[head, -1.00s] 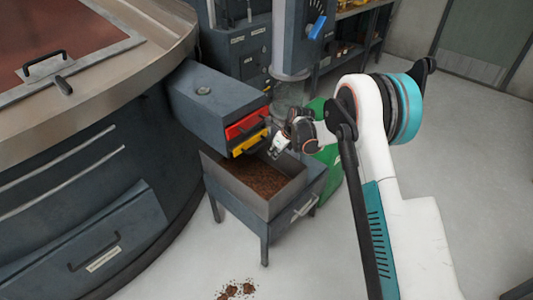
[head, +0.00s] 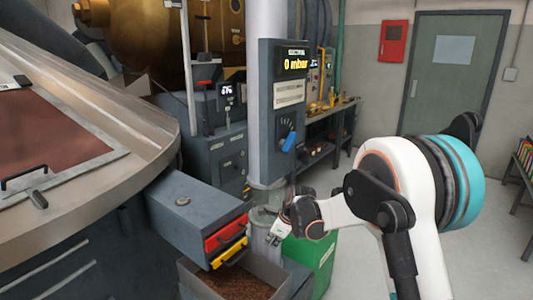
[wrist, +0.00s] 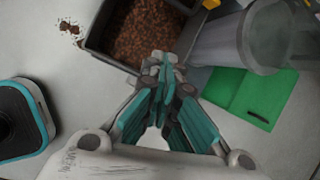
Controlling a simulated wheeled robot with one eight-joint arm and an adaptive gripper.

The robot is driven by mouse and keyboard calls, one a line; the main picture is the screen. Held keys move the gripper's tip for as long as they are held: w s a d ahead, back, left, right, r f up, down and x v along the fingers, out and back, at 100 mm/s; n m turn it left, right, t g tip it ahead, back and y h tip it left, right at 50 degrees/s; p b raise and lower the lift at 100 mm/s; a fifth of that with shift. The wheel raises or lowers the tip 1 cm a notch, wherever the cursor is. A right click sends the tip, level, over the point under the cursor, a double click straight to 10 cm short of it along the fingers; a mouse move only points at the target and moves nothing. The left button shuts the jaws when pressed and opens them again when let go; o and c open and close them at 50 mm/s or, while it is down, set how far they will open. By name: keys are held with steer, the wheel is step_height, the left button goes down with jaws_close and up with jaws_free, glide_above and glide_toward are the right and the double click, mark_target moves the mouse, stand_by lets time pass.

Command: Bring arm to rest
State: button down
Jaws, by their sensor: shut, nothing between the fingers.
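My gripper (head: 279,232) hangs in front of the vertical pipe, just right of the chute's red handle (head: 226,234) and yellow handle (head: 229,252). In the wrist view my gripper (wrist: 163,68) has its fingers together with nothing between them. Its tips show over the near edge of the bin (wrist: 105,45) of brown granules. I cannot tell the height between them. My arm is bent, with its large white and teal joint at the right of the head view.
A grey chute box (head: 190,212) juts from the large round vessel (head: 80,190) on the left. A green box (head: 318,258) stands behind the bin. A control column (head: 290,110) reads 0 mbar. Spilled granules (wrist: 70,27) lie on the floor. Open floor lies to the right.

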steer(key=s+d+r+n+t+h, duration=0.1)
steer(key=s+d+r+n, duration=0.4)
steer(key=s+r, duration=0.4)
steer(key=s+d+r+n+t+h, duration=0.1)
steer(key=s+d+r+n, duration=0.5)
steer(key=s+r, duration=0.3)
steer(key=s+d+n, duration=0.3)
steer(key=s+n, duration=0.2)
steer(key=s, duration=0.6)
steer(key=s+d+n+t+h, duration=0.1)
steer(key=s+d+n, duration=0.3)
steer(key=s, duration=0.7)
steer(key=shift+f+n+t+h, duration=0.3)
steer(key=shift+f+n, duration=0.1)
steer(key=shift+n, duration=0.7)
steer(key=shift+d, duration=0.15)
